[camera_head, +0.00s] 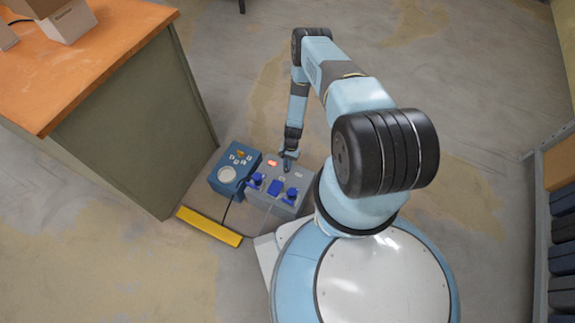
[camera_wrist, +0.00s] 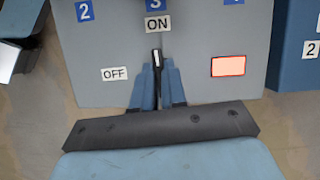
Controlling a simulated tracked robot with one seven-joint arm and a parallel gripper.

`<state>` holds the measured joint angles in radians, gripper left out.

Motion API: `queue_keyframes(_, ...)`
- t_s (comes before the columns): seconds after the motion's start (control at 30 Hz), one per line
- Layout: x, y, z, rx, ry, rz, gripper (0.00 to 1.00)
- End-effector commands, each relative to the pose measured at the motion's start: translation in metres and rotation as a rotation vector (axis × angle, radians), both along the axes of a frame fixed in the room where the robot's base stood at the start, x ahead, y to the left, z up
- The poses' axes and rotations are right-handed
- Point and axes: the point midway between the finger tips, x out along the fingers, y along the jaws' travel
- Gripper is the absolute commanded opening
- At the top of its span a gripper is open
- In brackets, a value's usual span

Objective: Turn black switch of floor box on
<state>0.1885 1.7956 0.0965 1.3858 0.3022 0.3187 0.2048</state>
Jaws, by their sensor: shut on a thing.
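The floor box (camera_head: 262,175) is grey and stands on the floor, with blue sockets (camera_head: 275,187) on it. In the wrist view its grey face (camera_wrist: 110,45) carries an ON label (camera_wrist: 157,24) and an OFF label (camera_wrist: 114,73). The black switch (camera_wrist: 157,54) is a thin lever with a pale tip, pointing up toward the ON label. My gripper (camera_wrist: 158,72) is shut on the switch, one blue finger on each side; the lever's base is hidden. My gripper (camera_head: 289,162) also shows over the box in the head view. A rectangular lamp (camera_wrist: 228,66) glows red.
A blue box (camera_head: 234,172) with a round white part stands close to the left of the grey box. A yellow bar (camera_head: 209,226) lies on the floor by an orange-topped cabinet (camera_head: 95,60). A shelf (camera_head: 545,215) stands far right; open floor lies beyond the arm.

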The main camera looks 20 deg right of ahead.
Motion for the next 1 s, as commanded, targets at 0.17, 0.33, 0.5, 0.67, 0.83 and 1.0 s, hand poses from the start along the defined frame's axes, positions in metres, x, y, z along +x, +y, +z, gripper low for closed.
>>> queue_keyframes(0.17,0.0000,-0.0005,0.0001,0.000,-0.001,-0.064,0.00)
queue_keyframes(0.33,-0.0002,-0.0004,0.0002,0.000,0.000,-0.092,0.00)
queue_keyframes(0.5,-0.0001,-0.0003,0.0002,0.001,-0.001,-0.100,0.00)
queue_keyframes(0.67,-0.0002,-0.0002,0.0001,0.001,-0.001,-0.100,0.00)
queue_keyframes(0.83,-0.0002,-0.0002,0.0001,0.001,-0.001,-0.100,0.17)
queue_keyframes(1.0,-0.0003,-0.0002,0.0000,0.000,0.000,-0.099,0.34)
